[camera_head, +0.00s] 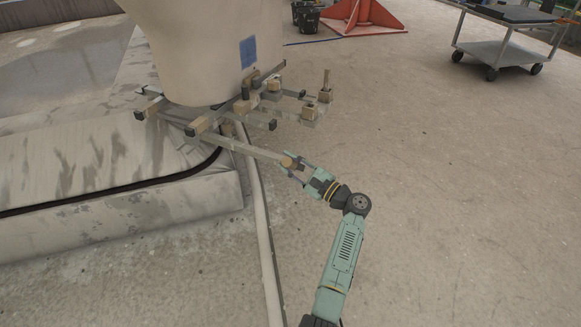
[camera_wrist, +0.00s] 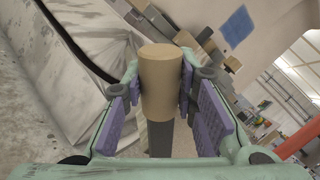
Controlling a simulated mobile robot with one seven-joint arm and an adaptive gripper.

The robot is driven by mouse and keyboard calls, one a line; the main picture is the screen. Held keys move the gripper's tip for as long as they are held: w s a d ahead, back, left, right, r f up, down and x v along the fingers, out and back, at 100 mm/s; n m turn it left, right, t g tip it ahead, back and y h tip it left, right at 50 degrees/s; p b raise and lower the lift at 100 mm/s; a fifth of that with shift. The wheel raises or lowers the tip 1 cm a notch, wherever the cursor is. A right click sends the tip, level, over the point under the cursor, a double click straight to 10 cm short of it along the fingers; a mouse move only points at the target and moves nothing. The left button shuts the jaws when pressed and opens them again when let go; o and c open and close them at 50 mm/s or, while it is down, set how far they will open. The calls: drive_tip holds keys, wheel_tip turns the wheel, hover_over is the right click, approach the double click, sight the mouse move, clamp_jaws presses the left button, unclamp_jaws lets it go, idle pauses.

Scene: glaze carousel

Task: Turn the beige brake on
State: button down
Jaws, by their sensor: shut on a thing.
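A tan cylindrical handle (camera_head: 287,161) caps the end of a long grey bar (camera_head: 250,149) that reaches out from the metal frame. In the wrist view the tan handle (camera_wrist: 160,80) stands between the purple finger pads, with a dark stem below it. My gripper (camera_head: 294,167) is shut on this handle. The beige brake cannot be told for sure; the held handle is the tan piece at my gripper. Other tan parts sit on the frame: a block with an upright peg (camera_head: 326,93) and a lower block (camera_head: 308,112).
A large beige vessel (camera_head: 205,55) with a blue square (camera_head: 248,52) rises over the metal frame (camera_head: 200,125). A pale stepped slab (camera_head: 120,220) lies to the left. A pipe (camera_head: 262,220) runs along the floor. A wheeled cart (camera_head: 500,50) stands far right; open floor lies between.

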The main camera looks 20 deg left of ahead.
drive_tip(key=shift+s+f+n+b, duration=0.35)
drive_tip(key=shift+f+n+b, duration=0.2)
drive_tip(key=shift+n+b, duration=0.25)
drive_tip(key=shift+a, duration=0.1)
drive_tip(key=c, duration=1.3)
unclamp_jaws()
wheel_tip(320, 180, up, 10)
drive_tip(key=shift+r, duration=0.1)
